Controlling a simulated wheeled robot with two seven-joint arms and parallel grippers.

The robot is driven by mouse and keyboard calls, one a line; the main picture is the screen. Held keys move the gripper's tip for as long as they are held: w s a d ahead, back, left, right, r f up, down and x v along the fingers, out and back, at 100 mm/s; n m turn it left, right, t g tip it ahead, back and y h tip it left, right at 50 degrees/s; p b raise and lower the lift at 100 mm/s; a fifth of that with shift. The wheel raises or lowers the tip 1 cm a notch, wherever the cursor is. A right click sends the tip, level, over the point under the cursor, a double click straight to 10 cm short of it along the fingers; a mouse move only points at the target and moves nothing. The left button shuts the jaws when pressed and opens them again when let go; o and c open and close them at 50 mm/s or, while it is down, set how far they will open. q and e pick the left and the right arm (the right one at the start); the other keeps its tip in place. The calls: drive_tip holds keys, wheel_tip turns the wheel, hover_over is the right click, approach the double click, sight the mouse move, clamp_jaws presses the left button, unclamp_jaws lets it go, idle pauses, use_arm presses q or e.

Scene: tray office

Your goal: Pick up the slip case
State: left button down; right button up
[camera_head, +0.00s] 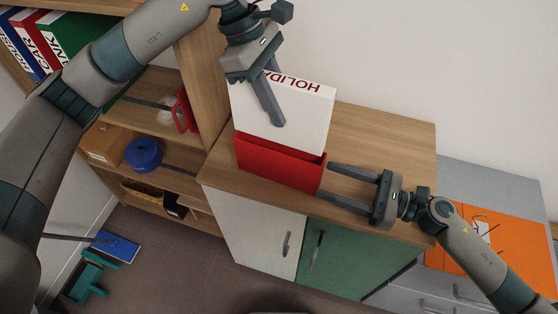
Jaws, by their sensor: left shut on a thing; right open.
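The red slip case (278,166) stands on top of the wooden cabinet. A white binder (305,110) lettered "HOLIDA…" rises above it, its lower part hidden by the red front. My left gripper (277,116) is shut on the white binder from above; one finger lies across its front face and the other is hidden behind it. My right gripper (325,181) is open at the right end of the slip case, its two fingers pointing left toward it. I cannot tell whether they touch the case.
The cabinet top (385,142) is clear behind and right of the case. An orange surface (462,262) lies at the right. An open shelf at the left holds a blue roll (143,154) and a cardboard box (106,144). Upper left are binders (75,38). A dustpan (88,280) is on the floor.

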sight(291, 168)
use_arm(q)
wheel_tip(291, 168, up, 3)
drive_tip(key=shift+f+p, duration=0.1)
drive_tip(key=shift+p, duration=1.1)
use_arm(e)
drive_tip(key=x, duration=0.4)
drive_tip(key=shift+w+a+r, duration=0.2)
drive_tip(key=shift+a, duration=0.1)
use_arm(q)
drive_tip(key=shift+r, duration=0.2)
use_arm(e)
drive_tip(key=shift+w+a+f, duration=0.2)
drive_tip(key=shift+a+f, duration=0.05)
drive_tip(key=shift+a, duration=0.3)
use_arm(q)
drive_tip(key=shift+r, duration=0.1)
use_arm(e)
drive_tip(key=shift+a, duration=0.1)
